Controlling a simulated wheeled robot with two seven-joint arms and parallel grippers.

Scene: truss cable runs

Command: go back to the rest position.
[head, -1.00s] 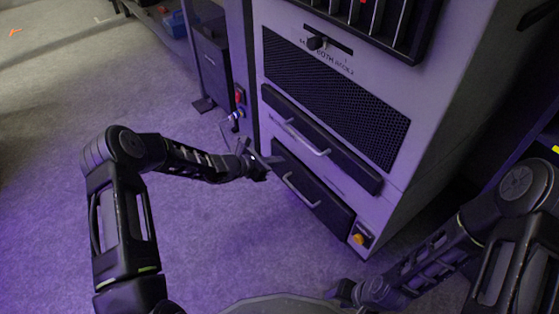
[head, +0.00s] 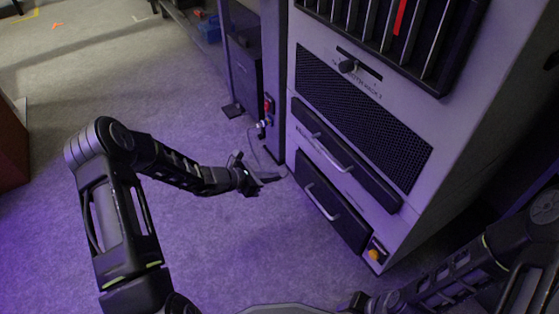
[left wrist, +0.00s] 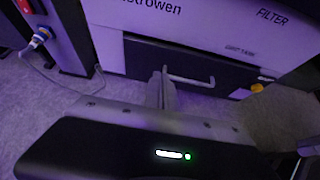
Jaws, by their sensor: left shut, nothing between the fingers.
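My left gripper (head: 268,179) is shut and empty, held out over the carpet to the left of the grey cabinet. It is apart from the cabinet's lower drawer (head: 331,205). In the left wrist view its closed fingers (left wrist: 161,90) point toward the dark drawer front with its pale handle (left wrist: 189,79); the fingers overlap the drawer in the picture. My right arm comes in at the lower right of the head view. Its gripper (head: 358,301) is at the bottom edge, small and dark, and its fingers cannot be made out.
The cabinet (head: 421,222) stands at right with a mesh panel (head: 358,112), an upper drawer (head: 350,160) and a yellow knob (head: 374,254). A cable with a plug (head: 262,127) hangs at a post beside it. Carpet (head: 150,70) is free at left.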

